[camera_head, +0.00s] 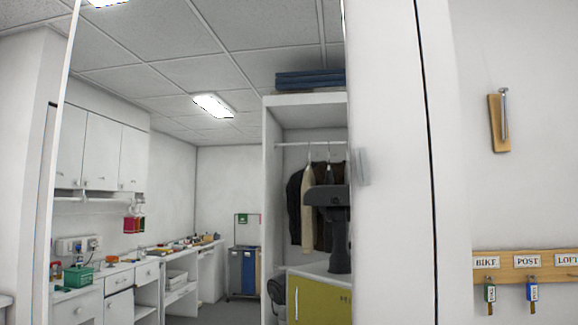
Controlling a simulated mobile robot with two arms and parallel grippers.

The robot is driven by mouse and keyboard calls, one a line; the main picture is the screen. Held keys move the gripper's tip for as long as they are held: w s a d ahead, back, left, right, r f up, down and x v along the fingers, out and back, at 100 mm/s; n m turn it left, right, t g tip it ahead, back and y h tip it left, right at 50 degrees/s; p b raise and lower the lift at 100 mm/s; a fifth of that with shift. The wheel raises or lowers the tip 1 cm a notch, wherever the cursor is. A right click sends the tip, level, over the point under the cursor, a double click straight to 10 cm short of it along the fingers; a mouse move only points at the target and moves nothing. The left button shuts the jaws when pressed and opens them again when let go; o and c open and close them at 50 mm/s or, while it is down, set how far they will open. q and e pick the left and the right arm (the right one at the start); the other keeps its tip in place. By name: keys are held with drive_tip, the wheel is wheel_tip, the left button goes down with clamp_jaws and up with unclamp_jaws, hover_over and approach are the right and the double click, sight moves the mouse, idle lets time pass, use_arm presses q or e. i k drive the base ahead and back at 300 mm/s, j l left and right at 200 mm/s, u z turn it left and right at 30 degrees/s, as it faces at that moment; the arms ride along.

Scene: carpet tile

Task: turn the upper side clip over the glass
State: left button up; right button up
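A tall mirror glass (230,165) fills the left and middle of the head view and reflects a room. Its right edge runs down beside a white upright panel (390,240). A small pale grey side clip (362,167) sits on this panel, just right of the glass edge. It stands roughly upright and appears to lie beside the glass, not across it. It is pale on white, so its details are hard to tell. No other clip is clearly seen. Neither of my grippers is in view.
Right of a dark vertical gap, the wall holds a wooden plaque with a metal hook (499,122) and a key rack (520,264) labelled BIKE, POST and LOFT, with keys hanging. A dark grey head-like shape (328,196) shows at the glass's right edge, apparently a reflection.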

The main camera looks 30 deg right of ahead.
sight(362, 157)
drive_tip(key=i+j+z, duration=0.1)
drive_tip(key=z, duration=0.3)
drive_tip(key=i+j+z, duration=0.1)
drive_tip(key=j+z, duration=0.45)
drive_tip(key=z, duration=0.25)
drive_tip(key=i, duration=0.1)
